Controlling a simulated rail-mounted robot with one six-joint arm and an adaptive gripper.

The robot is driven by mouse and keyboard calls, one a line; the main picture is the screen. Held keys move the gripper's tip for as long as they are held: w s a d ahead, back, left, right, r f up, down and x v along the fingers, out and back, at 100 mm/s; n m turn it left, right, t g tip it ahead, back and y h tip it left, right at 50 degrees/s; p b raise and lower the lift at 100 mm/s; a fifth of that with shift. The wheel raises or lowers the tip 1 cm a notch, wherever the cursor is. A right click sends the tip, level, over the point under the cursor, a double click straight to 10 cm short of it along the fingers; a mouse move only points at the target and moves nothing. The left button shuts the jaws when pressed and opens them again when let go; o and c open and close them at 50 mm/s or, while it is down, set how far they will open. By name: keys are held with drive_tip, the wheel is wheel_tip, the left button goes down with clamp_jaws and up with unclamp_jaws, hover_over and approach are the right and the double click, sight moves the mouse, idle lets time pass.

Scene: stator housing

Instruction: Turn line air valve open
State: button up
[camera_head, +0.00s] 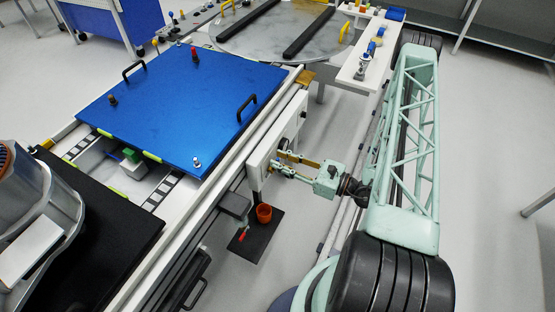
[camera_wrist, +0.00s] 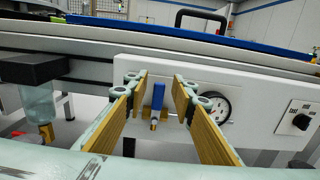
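The line air valve shows in the wrist view as a blue lever (camera_wrist: 158,97) standing upright above a small brass fitting (camera_wrist: 153,125) on the white panel (camera_wrist: 135,66). My gripper (camera_wrist: 160,84) is open, with its gold-padded fingers on the left and right of the lever. Gaps show between the lever and both fingers, and nothing is held. In the head view my gripper (camera_head: 283,162) reaches leftward to the white panel on the bench side. The valve cannot be made out clearly there.
A round gauge (camera_wrist: 214,105) sits just right of the right finger. A black rotary knob (camera_wrist: 301,122) is farther right. A black block (camera_wrist: 35,68) with a clear bowl (camera_wrist: 37,103) is at left.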

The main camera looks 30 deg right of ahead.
drive_tip(key=shift+w+a, duration=0.35)
drive_tip(key=shift+w, duration=0.2)
clamp_jaws()
